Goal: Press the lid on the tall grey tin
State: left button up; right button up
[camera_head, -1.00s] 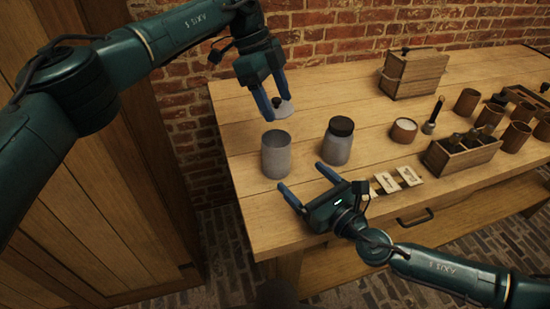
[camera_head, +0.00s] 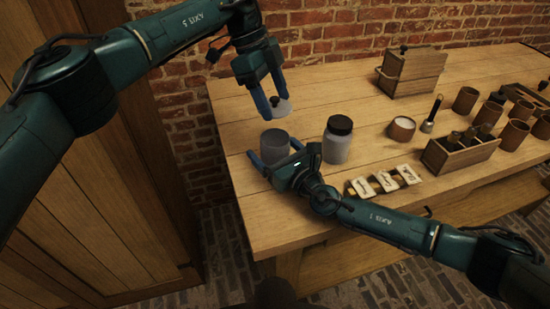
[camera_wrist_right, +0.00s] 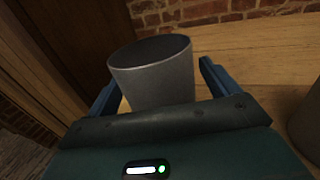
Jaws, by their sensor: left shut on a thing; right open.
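The tall grey tin (camera_head: 274,146) stands upright and open-topped near the left end of the table. In the right wrist view the tin (camera_wrist_right: 155,75) sits between my spread fingers. My right gripper (camera_head: 273,160) is open around the tin's body, with gaps visible beside it in the wrist view. My left gripper (camera_head: 270,108) is shut on the lid (camera_head: 282,108), a pale grey disc with a dark knob, and holds it in the air above and slightly behind the tin. The tin's lower front is partly hidden by my right gripper.
A grey jar with a black lid (camera_head: 337,140) stands close to the right of the tin. A small round pot (camera_head: 402,129), a wooden rack (camera_head: 459,152), cards (camera_head: 387,181) and several brown cups are further right. A wooden box (camera_head: 412,72) stands at the back.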

jog(key=shift+c, duration=0.5)
jog(key=c, duration=1.4)
pick_arm(q)
jog(key=shift+f, duration=2.5)
